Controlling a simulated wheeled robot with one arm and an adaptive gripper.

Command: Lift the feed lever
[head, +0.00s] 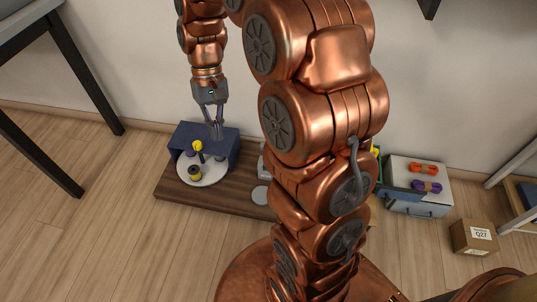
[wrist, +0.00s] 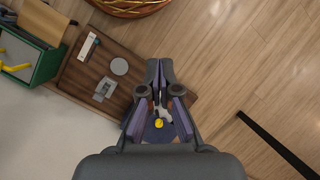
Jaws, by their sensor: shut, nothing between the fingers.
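A dark blue machine (head: 226,147) with a round pale disc (head: 208,176) stands on a brown board. A dark lever with a yellow knob (head: 198,146) rises over the disc, and a yellow and black spool (head: 195,173) sits on the disc. My gripper (head: 217,136) is shut and empty, pointing down above the machine, close to the knob's right. In the wrist view its fingers (wrist: 159,68) hide much of the machine; a yellow knob (wrist: 158,123) shows between them. A green box with a yellow handle (wrist: 17,67) is at the left; I cannot tell which is the feed lever.
The brown board (wrist: 88,74) carries a grey bracket (wrist: 104,89) and a round grey disc (wrist: 119,66). A wicker basket (wrist: 130,5) lies beyond. Orange and purple bundles (head: 425,178) rest on a grey case, beside a cardboard box (head: 473,237). The wall is close behind; floor at left is clear.

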